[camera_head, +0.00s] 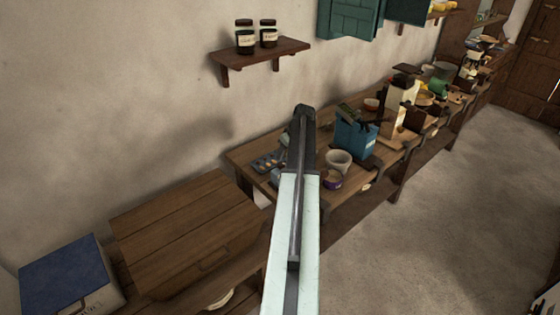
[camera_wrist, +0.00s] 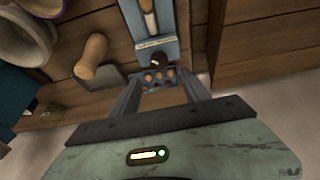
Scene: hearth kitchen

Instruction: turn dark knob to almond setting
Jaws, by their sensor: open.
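In the wrist view a small dark knob (camera_wrist: 159,59) sits on a blue-grey panel (camera_wrist: 150,47), on the wooden counter. A row of small orange-brown spots (camera_wrist: 158,77) lies just below the knob; any setting labels are too small to read. My gripper (camera_wrist: 160,82) is open, with its two fingers apart on either side of the spotted part and nothing held between them. The knob lies a little beyond the fingertips; I cannot tell the height gap. In the head view my arm hides the gripper, and a spotted panel (camera_head: 268,163) shows at its left.
A wooden chest (camera_head: 185,225) stands left of the counter. A blue box (camera_head: 354,138) and a pale pot (camera_head: 338,161) stand to the right. The floor (camera_head: 430,230) is clear.

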